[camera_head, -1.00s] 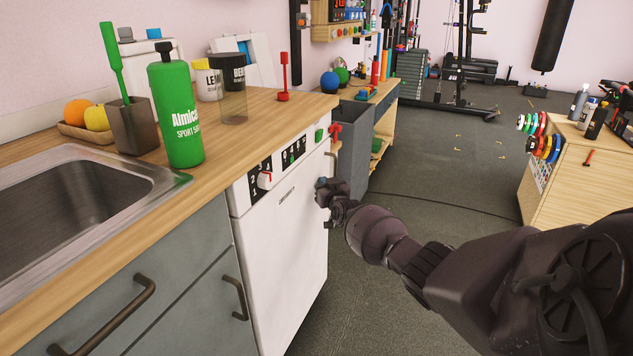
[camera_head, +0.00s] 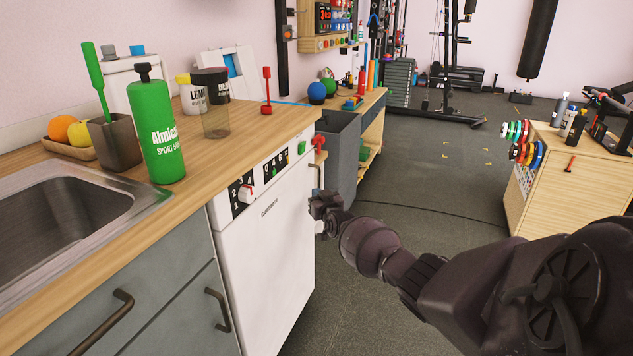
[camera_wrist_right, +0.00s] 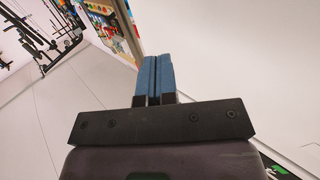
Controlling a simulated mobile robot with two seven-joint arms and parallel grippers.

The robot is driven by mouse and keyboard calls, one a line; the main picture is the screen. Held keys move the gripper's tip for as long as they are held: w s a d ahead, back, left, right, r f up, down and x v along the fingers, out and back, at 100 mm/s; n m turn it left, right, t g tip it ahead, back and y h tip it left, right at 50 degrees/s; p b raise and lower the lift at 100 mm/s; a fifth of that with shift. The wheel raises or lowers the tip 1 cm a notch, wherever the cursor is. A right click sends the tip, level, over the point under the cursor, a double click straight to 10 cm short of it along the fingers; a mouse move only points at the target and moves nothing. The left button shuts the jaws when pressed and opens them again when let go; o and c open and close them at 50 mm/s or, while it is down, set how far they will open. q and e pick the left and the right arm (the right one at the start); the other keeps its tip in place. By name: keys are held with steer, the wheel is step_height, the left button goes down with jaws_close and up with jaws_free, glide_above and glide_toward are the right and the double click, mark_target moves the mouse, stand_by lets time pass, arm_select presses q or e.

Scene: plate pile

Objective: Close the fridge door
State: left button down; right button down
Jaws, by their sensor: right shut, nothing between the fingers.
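The white door front (camera_head: 268,265) of an appliance under the wooden counter faces me at the centre left of the head view. A control panel with knobs runs along its top. Whether the door is fully shut or ajar, I cannot tell. My right gripper (camera_head: 324,206) is by the right edge of this white front, below counter height. Whether it touches the front is unclear. In the right wrist view my right gripper's blue fingers (camera_wrist_right: 156,80) are together and empty, with a large white surface (camera_wrist_right: 255,55) close beside them. My left gripper is out of view.
The counter (camera_head: 250,125) holds a green bottle (camera_head: 155,132), a brown cup (camera_head: 113,145) and several other items. A sink (camera_head: 70,215) and grey cabinets (camera_head: 170,320) are at left. A grey bin (camera_head: 338,150) stands behind the gripper. The floor (camera_head: 410,190) at centre is open.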

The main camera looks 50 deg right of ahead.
arm_select(q)
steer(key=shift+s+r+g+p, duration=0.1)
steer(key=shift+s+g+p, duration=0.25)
steer(key=shift+p, duration=0.75)
arm_select(e)
steer(key=s+d, duration=0.3)
steer(key=s, duration=0.7)
steer(key=shift+s+f, duration=0.2)
steer(key=shift+f, duration=0.1)
